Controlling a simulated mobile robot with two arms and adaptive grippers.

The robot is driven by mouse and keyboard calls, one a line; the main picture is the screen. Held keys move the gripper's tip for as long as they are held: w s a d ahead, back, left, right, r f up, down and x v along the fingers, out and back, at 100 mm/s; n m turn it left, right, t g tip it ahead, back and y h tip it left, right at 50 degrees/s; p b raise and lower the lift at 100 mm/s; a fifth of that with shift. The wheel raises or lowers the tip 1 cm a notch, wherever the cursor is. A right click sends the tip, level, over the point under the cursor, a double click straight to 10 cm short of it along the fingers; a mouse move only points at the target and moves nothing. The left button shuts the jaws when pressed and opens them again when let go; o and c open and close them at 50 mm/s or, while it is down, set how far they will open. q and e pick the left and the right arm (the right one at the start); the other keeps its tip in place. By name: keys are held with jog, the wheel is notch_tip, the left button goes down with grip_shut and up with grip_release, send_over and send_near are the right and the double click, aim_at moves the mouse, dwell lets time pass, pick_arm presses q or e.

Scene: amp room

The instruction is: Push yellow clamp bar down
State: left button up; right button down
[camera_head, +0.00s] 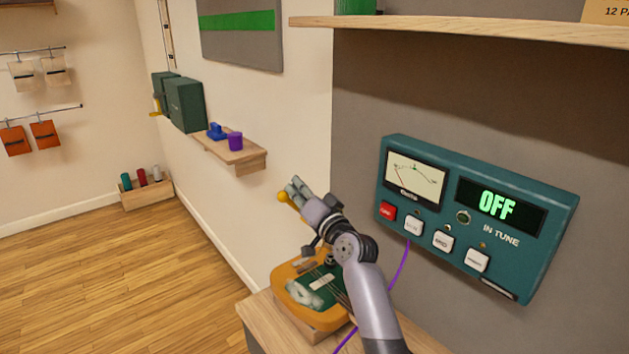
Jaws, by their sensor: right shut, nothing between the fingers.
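A yellow bar with a rounded end (284,197) shows beside my right gripper (297,187). Most of the bar is hidden behind the gripper, so I cannot tell if they touch. The right gripper is shut and empty, pointing up and left above the wooden bench. Below it, an orange-rimmed unit (283,293) lies on the bench, with a green panel, pale wire-like lines and a whitish bundle inside. My right wrist and forearm hide its right part. My left gripper is not in view.
A teal wall panel (548,262) reading OFF, with a dial and several buttons, is on the right. A purple cable (400,266) hangs below it. A small shelf (240,153) holds blue and purple items. The wooden floor (130,270) at left is clear.

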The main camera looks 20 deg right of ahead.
jog(key=s+a+f+n+y+b, duration=0.1)
jog(key=s+a+f+n+b, duration=0.2)
jog(key=a+f+n+b, duration=0.3)
jog(key=shift+s+a+f+n+y+b, duration=0.4)
jog(key=shift+a+f, duration=1.45)
jog(key=shift+f, duration=1.6)
